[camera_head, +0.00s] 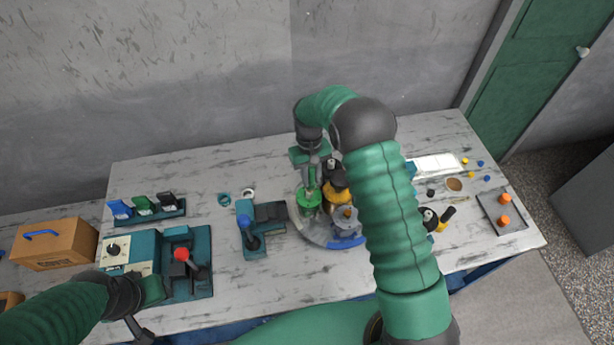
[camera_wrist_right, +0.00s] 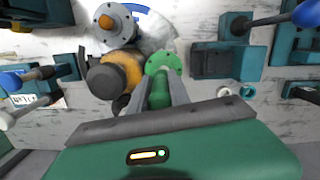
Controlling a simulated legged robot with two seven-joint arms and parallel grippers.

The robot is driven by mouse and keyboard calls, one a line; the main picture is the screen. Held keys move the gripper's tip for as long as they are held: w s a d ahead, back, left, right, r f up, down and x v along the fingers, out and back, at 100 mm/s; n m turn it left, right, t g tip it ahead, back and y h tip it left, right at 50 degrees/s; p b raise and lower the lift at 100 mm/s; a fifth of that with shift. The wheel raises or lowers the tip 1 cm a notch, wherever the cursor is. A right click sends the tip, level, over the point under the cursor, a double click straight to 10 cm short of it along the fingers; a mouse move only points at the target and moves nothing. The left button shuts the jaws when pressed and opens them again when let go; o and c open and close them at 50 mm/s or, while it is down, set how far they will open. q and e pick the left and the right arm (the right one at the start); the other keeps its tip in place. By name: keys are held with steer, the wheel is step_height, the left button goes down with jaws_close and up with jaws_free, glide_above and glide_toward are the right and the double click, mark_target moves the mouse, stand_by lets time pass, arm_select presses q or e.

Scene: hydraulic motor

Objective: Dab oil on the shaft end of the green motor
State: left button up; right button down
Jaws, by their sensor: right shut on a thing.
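The green motor (camera_head: 308,203) stands upright on the left side of a round turntable (camera_head: 325,239). Its round green flange shows in the right wrist view (camera_wrist_right: 163,61). My right gripper (camera_head: 311,179) is over this motor, pointing down. In the right wrist view its two fingers (camera_wrist_right: 164,90) are shut on a slim green piece (camera_wrist_right: 159,95), in line with the flange. Whether that piece touches the motor or the shaft end I cannot tell. My left gripper (camera_head: 141,328) is at the bottom left, away from the motor; its fingers are too unclear to judge.
A yellow-and-black motor (camera_head: 336,185) and a grey one with an orange shaft (camera_wrist_right: 104,21) stand close beside the green motor. A blue-knobbed lever fixture (camera_head: 262,228) is left of the turntable. A tray with orange pieces (camera_head: 502,212) lies far right. My right arm hides part of the table.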

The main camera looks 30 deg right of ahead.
steer(key=shift+d+f, duration=0.1)
steer(key=shift+d, duration=0.2)
steer(key=shift+w+a, duration=0.2)
steer(key=shift+a, duration=0.6)
steer(key=shift+s+a, duration=0.1)
steer(key=shift+a, duration=0.05)
steer(key=shift+d+f, duration=0.15)
steer(key=shift+d, duration=0.25)
steer(key=shift+d+f, duration=0.2)
steer(key=shift+d, duration=0.15)
steer(key=shift+a, duration=0.55)
arm_select(q)
steer(key=shift+a+f, duration=0.2)
steer(key=shift+a, duration=0.05)
